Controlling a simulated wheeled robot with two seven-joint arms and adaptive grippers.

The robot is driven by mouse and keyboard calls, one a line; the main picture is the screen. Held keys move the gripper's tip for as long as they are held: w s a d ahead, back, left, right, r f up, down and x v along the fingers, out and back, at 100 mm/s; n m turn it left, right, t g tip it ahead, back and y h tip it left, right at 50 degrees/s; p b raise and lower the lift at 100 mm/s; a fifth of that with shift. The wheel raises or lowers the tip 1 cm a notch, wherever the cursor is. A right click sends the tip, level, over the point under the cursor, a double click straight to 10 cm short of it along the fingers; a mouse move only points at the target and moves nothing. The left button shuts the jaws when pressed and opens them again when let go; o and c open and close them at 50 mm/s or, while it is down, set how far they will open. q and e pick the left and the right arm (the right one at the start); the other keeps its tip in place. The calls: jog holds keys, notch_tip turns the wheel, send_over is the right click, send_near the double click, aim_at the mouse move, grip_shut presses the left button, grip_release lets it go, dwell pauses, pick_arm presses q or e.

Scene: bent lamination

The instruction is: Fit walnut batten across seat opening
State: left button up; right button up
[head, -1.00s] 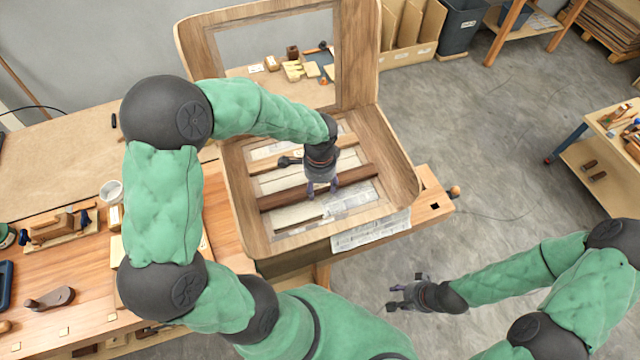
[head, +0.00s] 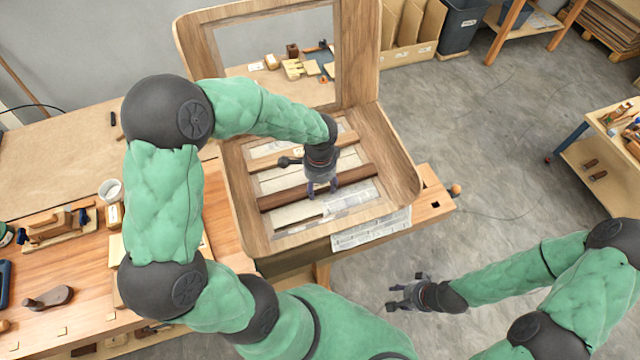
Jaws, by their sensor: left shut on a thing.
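The walnut batten (head: 356,177) is a dark brown strip lying crosswise over the seat opening (head: 290,214) of a bent wood chair frame (head: 402,172). My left gripper (head: 321,192) points down at the middle of the batten and is shut on it. The fingers hide a short part of the batten. Both batten ends lie close to the inner sides of the opening; I cannot tell if they are seated. A paler batten (head: 269,162) crosses the opening further back. My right gripper (head: 393,298) hangs over the floor, apart from the chair, with its fingers spread and empty.
The chair's upright back frame (head: 357,60) stands behind the seat. The workbench (head: 75,300) at left holds a plane (head: 50,226), a white cup (head: 111,190) and small wood pieces. A printed sheet (head: 371,230) hangs at the seat's front edge.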

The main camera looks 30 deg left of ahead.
pick_arm(q)
jog(key=o, duration=1.4)
jog(key=shift+r, duration=0.15)
notch_tip(320, 180, up, 16)
jog(key=p, duration=1.1)
jog(key=shift+p, duration=0.4)
jog(key=shift+s+d+f, duration=0.1)
jog(key=shift+f, duration=0.1)
